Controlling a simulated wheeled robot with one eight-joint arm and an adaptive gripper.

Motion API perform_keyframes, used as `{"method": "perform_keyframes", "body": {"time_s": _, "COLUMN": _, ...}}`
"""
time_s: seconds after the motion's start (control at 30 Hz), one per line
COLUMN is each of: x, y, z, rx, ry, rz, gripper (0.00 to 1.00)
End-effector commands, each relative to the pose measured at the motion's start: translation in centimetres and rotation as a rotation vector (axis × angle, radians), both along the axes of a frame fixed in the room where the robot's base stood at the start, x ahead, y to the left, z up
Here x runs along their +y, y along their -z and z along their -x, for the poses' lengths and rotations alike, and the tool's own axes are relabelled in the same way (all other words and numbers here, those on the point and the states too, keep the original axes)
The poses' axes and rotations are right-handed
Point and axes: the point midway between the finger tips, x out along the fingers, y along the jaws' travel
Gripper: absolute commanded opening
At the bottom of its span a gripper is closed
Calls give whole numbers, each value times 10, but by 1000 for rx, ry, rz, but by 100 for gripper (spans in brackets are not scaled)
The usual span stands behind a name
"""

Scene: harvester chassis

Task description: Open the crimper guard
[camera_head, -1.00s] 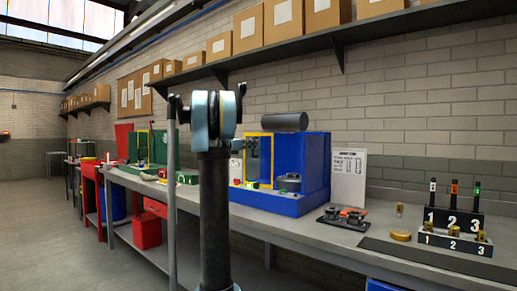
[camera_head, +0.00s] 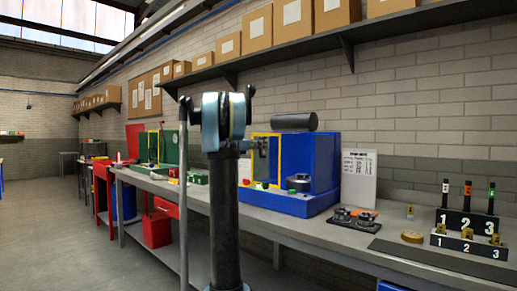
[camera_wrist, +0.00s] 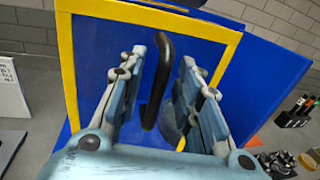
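The crimper is a blue machine (camera_head: 311,163) on the bench, with a dark cylinder (camera_head: 294,122) on top. Its guard is a yellow-framed panel (camera_head: 277,158) on the left part of the machine. In the wrist view the yellow frame (camera_wrist: 68,75) surrounds a panel with blue showing behind, and a black upright bar handle (camera_wrist: 154,85) stands on it. My gripper (camera_wrist: 162,58) is open, its two fingers on either side of the handle with gaps showing. In the head view my gripper (camera_head: 260,146) is small, in front of the guard and partly behind my arm.
A white sign (camera_head: 358,176) and a dark fixture (camera_head: 351,218) stand right of the crimper. Numbered black stands (camera_head: 466,225) are at the bench's right. A green machine (camera_head: 165,149) stands farther left. A shelf of boxes runs above. The floor at left is clear.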

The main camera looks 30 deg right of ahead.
Motion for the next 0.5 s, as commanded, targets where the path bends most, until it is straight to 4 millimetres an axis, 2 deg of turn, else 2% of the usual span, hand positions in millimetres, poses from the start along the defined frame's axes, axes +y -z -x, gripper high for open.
{"method": "perform_keyframes", "body": {"time_s": 0.17, "x": 16, "y": 0, "z": 2, "rx": 0, "ry": -3, "rz": 0, "gripper": 31}}
{"method": "perform_keyframes", "body": {"time_s": 0.5, "x": 79, "y": 1, "z": 14, "rx": 1, "ry": -3, "rz": 0, "gripper": 31}}
